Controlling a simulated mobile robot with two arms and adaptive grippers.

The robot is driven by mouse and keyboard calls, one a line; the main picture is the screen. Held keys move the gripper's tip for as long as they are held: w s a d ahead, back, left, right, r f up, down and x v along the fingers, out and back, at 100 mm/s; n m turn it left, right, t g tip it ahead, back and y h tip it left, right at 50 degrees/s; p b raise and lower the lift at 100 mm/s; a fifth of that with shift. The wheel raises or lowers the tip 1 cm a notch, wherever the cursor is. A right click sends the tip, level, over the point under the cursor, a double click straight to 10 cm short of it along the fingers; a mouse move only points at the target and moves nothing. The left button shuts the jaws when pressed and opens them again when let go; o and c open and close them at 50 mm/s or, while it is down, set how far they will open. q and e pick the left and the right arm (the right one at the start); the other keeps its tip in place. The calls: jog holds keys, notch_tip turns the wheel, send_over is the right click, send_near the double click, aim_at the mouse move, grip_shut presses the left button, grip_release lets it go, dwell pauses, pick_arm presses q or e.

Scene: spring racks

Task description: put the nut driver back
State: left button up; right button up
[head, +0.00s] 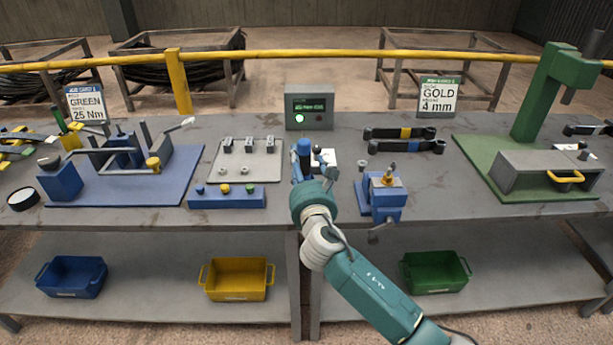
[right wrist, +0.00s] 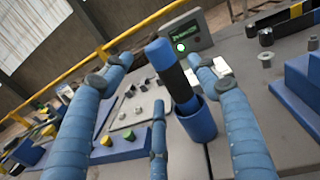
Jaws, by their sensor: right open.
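The nut driver, with a blue end and a dark section below it, shows in the right wrist view (right wrist: 177,80) and as a blue upright shape in the head view (head: 304,147). It stands slightly tilted in the picture, its lower part hidden inside a blue cup-like holder (right wrist: 200,122). My right gripper (head: 316,178) is in front of the holder, partly covering it in the head view. In the right wrist view its blue fingers (right wrist: 157,64) are spread wide, with the driver between their tips in the picture. I cannot tell whether they touch it. My left gripper is not in view.
A blue block with coloured knobs (head: 228,197) and a grey plate (head: 236,172) lie left of the holder. A blue vise-like fixture (head: 381,198) stands to the right. A control box (head: 309,108) with a lit green light stands behind. Dark wrenches (head: 402,133) lie at the back right.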

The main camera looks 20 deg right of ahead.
jog(key=s+a, duration=0.1)
jog(key=s, duration=0.5)
jog(key=shift+s, duration=0.1)
jog(key=s+a+f+m+g+y, duration=0.2)
jog(key=a+f+m, duration=0.1)
jog(key=f+m, duration=0.35)
jog(key=s+a+f+m+g+y, duration=0.1)
jog(key=s+a+f+m+y, duration=0.15)
jog(key=f+m, duration=0.45)
jog(key=s+d+f+m+g, duration=0.1)
jog(key=s+f+m+g, duration=0.3)
jog(key=f, duration=0.6)
jog(key=s+d+f+m, duration=0.1)
jog(key=s+d+f, duration=0.1)
jog(key=s+f, duration=0.65)
jog(key=s+d+f+m+g, duration=0.1)
jog(key=s+f+m+g, duration=0.15)
jog(key=f, duration=1.05)
jog(key=s+d+f+m+g, duration=0.1)
jog(key=s+f+m+g, duration=0.1)
jog(key=s+f, duration=0.5)
jog(key=s+d+f+m+g+h, duration=0.1)
jog(key=s+f+m, duration=0.4)
jog(key=s, duration=1.3)
jog(key=s+d+f+m+g, duration=0.3)
jog(key=s+f, duration=0.5)
jog(key=s, duration=0.5)
jog(key=shift+s+f+m+g, duration=0.15)
jog(key=shift+f+m+g, duration=0.2)
jog(key=shift+g, duration=0.3)
